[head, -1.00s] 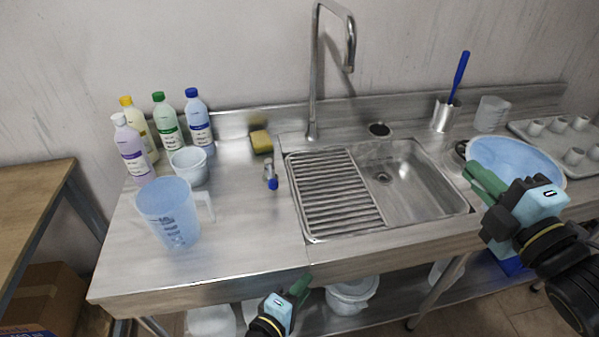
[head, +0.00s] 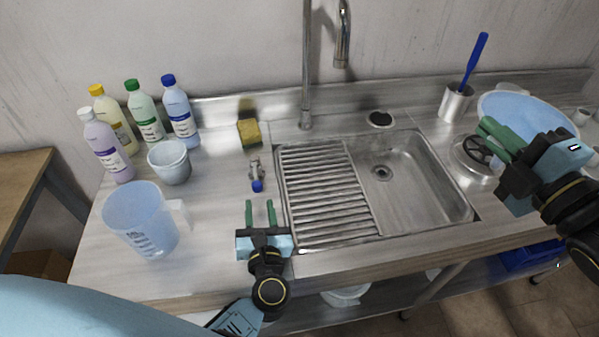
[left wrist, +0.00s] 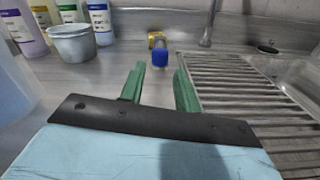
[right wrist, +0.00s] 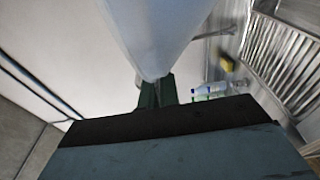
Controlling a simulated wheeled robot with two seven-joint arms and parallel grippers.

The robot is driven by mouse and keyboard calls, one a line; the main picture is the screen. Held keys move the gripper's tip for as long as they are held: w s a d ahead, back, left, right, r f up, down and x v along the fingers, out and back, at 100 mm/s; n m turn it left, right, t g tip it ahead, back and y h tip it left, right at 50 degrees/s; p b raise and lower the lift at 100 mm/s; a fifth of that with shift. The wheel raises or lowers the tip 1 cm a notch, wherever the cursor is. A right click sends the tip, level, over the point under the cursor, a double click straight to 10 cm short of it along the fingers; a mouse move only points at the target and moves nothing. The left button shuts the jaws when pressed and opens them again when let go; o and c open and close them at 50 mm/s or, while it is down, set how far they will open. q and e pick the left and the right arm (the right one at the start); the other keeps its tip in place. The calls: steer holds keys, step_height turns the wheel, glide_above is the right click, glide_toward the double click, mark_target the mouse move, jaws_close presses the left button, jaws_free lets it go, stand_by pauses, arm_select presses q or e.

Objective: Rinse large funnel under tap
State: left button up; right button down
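The large funnel (head: 522,112) is pale blue and translucent, with its wide round mouth facing up, over the counter right of the sink. My right gripper (head: 492,138) appears shut on it. In the right wrist view, the funnel (right wrist: 158,35) narrows down to my closed fingers (right wrist: 158,92). A small valve with a blue handle (head: 257,186) sits left of the sink. My left gripper (head: 260,208) is open and empty just in front of the handle, which also shows between its fingers (left wrist: 160,58).
A measuring jug (head: 140,225), a small tub (head: 169,163) and several bottles (head: 145,115) stand on the left. A yellow sponge (head: 249,133) lies behind the valve. A metal holder with a blue-handled brush (head: 455,104) and a round metal item (head: 470,158) stand right of the sink.

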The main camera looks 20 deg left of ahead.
mark_target(257, 187)
arm_select(q)
steer(key=p+x, duration=0.1)
steer(key=x, duration=0.8)
steer(key=shift+w, duration=0.1)
jaws_close()
